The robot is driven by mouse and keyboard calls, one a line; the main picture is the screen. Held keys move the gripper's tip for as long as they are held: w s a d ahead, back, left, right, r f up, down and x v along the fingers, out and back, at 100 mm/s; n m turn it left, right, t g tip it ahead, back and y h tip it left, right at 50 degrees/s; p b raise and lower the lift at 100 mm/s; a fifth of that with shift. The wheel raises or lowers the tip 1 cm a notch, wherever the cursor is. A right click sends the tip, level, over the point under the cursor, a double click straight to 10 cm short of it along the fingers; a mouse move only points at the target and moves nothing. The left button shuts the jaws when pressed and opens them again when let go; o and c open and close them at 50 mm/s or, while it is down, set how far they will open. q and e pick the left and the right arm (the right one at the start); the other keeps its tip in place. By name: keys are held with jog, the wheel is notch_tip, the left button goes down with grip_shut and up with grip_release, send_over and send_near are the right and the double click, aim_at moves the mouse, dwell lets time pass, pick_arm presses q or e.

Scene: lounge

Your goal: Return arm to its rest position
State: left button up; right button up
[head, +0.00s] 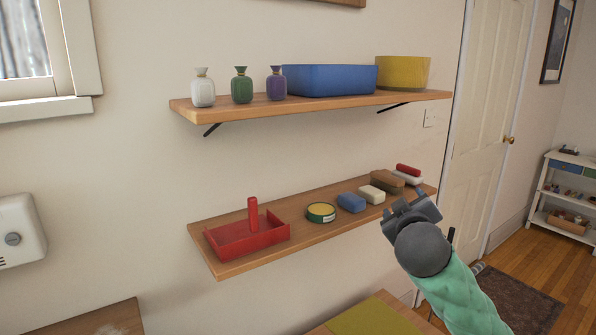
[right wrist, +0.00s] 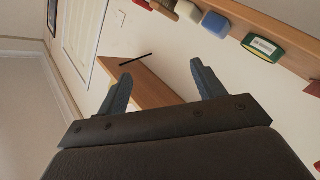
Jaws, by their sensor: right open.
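My right gripper (head: 405,208) is in front of the right end of the lower shelf (head: 300,232), with its arm coming in from the lower right. In the right wrist view its two fingers (right wrist: 160,88) are spread apart with nothing between them. The lower shelf's items show beyond the fingers at the top of that view. My left gripper is not in view.
The lower shelf holds a red tray (head: 235,240), a green-yellow tin (head: 321,212), a blue block (head: 351,202), a white block (head: 371,194) and a brown brush (head: 387,181). The upper shelf (head: 300,103) bears vases, a blue bin (head: 330,80) and a yellow bin (head: 403,72).

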jog(key=s+a+f+g+y, duration=0.1)
jog(key=s+a+f+g, duration=0.3)
jog(key=f, duration=0.6)
jog(key=s+f+m+g+y, duration=0.1)
jog(key=s+f+y, duration=0.1)
jog(key=s+f, duration=0.5)
jog(key=s+a+f+g+y, duration=0.1)
jog(key=s+a+f+g, duration=0.15)
jog(key=f, duration=0.95)
jog(key=s+a+f+m+g, duration=0.1)
jog(key=s+f+g, duration=0.2)
jog(key=s+f, duration=0.7)
jog(key=s+a+f+m+g+y, duration=0.1)
jog(key=s+f+g, duration=0.3)
jog(key=s+f, duration=0.7)
jog(key=s+a, duration=0.1)
jog(key=s, duration=0.5)
jog(key=shift+s+a+f, duration=0.15)
jog(key=shift+s+f, duration=0.05)
jog(key=shift+f, duration=0.1)
